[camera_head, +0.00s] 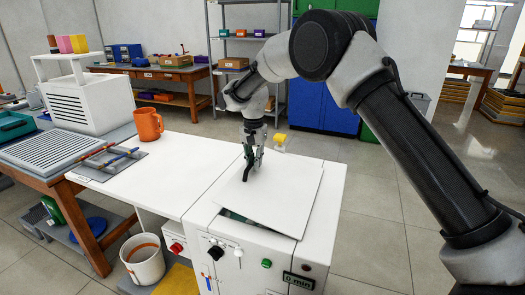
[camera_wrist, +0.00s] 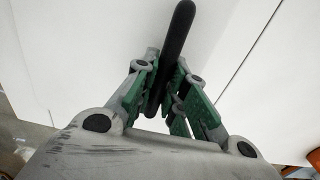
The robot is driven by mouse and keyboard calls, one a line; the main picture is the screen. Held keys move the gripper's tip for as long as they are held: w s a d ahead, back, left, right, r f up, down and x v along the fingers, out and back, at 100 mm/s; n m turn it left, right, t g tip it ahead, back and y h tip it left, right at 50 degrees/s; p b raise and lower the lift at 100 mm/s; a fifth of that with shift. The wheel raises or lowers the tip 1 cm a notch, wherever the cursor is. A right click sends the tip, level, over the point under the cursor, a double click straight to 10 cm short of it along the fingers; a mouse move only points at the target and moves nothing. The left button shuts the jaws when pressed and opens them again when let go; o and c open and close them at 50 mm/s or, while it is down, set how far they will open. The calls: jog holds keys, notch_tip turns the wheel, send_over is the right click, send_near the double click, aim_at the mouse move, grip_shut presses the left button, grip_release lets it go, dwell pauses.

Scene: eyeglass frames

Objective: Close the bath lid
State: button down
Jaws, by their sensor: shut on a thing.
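The bath lid (camera_head: 285,206) is a flat white panel on top of the white bath cabinet (camera_head: 250,240). It sits slightly raised at its front edge, with a dark gap showing beneath it. My gripper (camera_head: 252,160) is over the lid's far left part, pointing down. In the wrist view, its green-padded fingers (camera_wrist: 166,92) are shut on the black lid handle (camera_wrist: 178,40), a rounded bar that runs up the picture. The lid (camera_wrist: 100,40) fills much of that view.
A white counter (camera_head: 165,165) adjoins the cabinet at left, with an orange mug (camera_head: 148,124) and a grey tray of tools (camera_head: 108,162). Knobs and a timer display (camera_head: 298,281) are on the cabinet front. A yellow object (camera_head: 280,139) stands behind the lid. Open floor lies right.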

aim_at(251, 171)
jog(key=shift+h, duration=0.4)
jog(key=f, duration=0.2)
jog(key=a+f, duration=0.1)
jog(key=f, duration=0.1)
jog(key=shift+w+a+f, duration=0.15)
jog(key=shift+a+f, duration=0.05)
jog(key=shift+f, duration=0.05)
jog(key=c, duration=1.5)
grip_release()
jog(key=shift+r, duration=0.1)
jog(key=shift+o, duration=0.2)
notch_tip(251, 171, up, 12)
jog(key=shift+w+a, duration=0.15)
jog(key=shift+a, duration=0.25)
